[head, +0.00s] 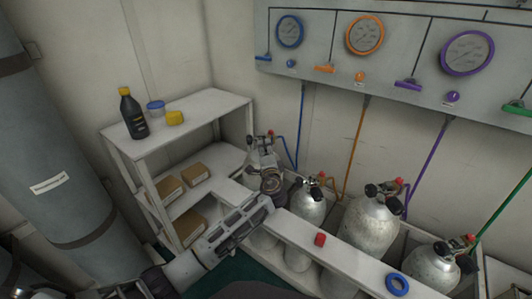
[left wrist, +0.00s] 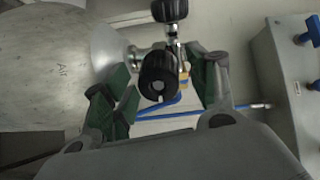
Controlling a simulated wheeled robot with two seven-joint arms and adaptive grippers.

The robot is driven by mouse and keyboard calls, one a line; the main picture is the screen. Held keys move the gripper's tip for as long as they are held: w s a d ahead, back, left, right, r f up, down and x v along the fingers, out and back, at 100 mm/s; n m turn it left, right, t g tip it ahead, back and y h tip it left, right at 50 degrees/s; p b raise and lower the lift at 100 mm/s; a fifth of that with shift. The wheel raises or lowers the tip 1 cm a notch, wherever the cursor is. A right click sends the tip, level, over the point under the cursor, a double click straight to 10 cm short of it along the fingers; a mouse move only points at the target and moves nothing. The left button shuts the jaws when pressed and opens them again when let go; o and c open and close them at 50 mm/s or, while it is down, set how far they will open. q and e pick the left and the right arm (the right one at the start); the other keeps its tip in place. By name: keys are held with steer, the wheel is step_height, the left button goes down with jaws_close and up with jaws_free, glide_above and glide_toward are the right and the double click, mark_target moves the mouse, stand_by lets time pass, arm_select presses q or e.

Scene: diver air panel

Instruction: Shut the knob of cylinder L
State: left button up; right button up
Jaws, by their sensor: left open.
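The leftmost silver cylinder (head: 262,158), with a blue hose, stands behind my left gripper (head: 268,176); I cannot read an L on it. A second black knob (left wrist: 170,9) shows at the top edge. The gripper hides part of the cylinder in the head view. My right gripper is not in view.
More cylinders (head: 369,225) stand to the right behind a white rail (head: 345,255), which bears a red block (head: 320,239) and a blue ring (head: 397,284). A gauge panel (head: 400,75) hangs above. A shelf (head: 190,118) with bottle and boxes stands left.

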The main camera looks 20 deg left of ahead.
arm_select(q)
steer(key=shift+s, duration=0.1)
steer(key=v, duration=1.1)
steer(key=shift+s+d, duration=0.15)
steer(key=shift+s, duration=0.25)
